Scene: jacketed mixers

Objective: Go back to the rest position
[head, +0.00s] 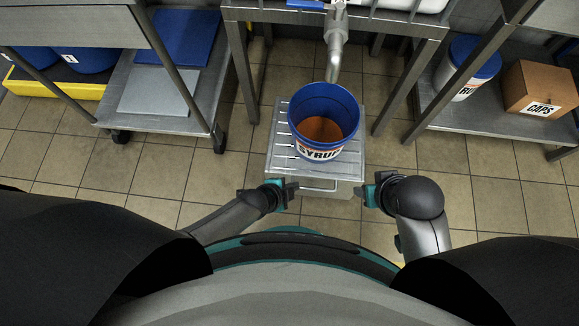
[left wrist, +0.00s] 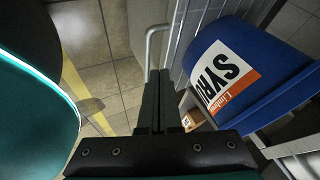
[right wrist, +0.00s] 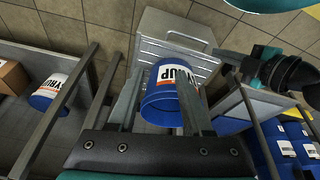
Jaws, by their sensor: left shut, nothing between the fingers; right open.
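My left gripper (head: 290,189) is shut and empty, near the front left of a slatted metal stand. In the left wrist view its dark fingers (left wrist: 157,100) lie together. My right gripper (head: 370,196) is open and empty at the stand's front right; its parted fingers (right wrist: 157,105) show in the right wrist view. A blue bucket (head: 345,105) labelled SYRUP stands upright on the stand (head: 285,160), apart from both grippers, with brown-orange content inside. The bucket also shows in the left wrist view (left wrist: 270,65) and the right wrist view (right wrist: 160,105).
A metal spout (head: 336,45) hangs from the frame above the bucket. A cart (head: 200,112) with a blue board stands at left. A shelf (head: 480,115) at right holds a white-and-blue bucket (head: 465,75) and a CAPS box (head: 540,85).

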